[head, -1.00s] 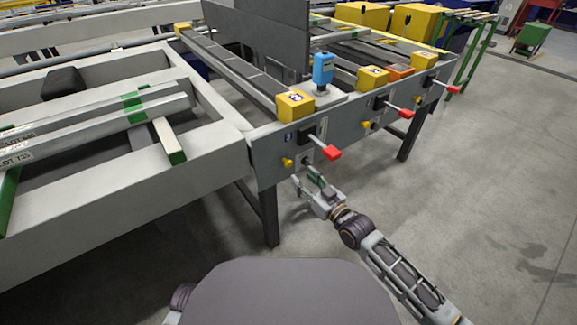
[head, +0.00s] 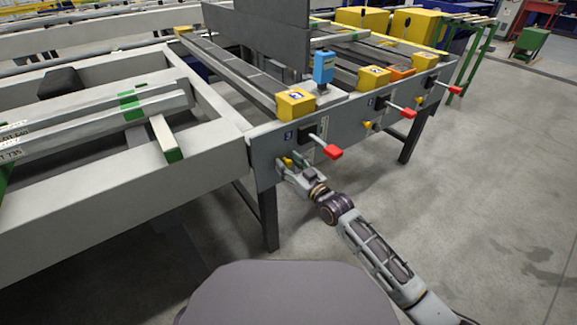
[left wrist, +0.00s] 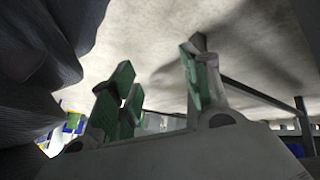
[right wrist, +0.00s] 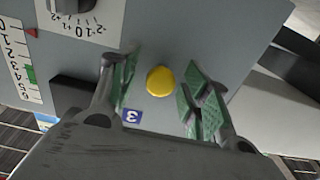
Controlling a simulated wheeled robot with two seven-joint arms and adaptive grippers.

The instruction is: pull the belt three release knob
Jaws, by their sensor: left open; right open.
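The yellow round knob (right wrist: 160,80) shows whole in the right wrist view, on a grey panel beside a blue label (right wrist: 132,116) marked 3. In the head view this knob (head: 287,161) is on the near end panel, below and left of a red-tipped lever (head: 332,151). My right gripper (right wrist: 158,92) is open, with its green-padded fingers on either side of the knob. No contact with the knob is visible. In the head view the right gripper (head: 289,167) is at the panel. My left gripper (left wrist: 158,85) is open and empty, seen only in the left wrist view.
Further along the panel are two more yellow knobs (head: 367,125) and red-tipped levers (head: 409,112). A dial (right wrist: 75,8) and a black block (right wrist: 75,92) sit near the labelled knob. A table leg (head: 268,218) stands below. The floor to the right is clear.

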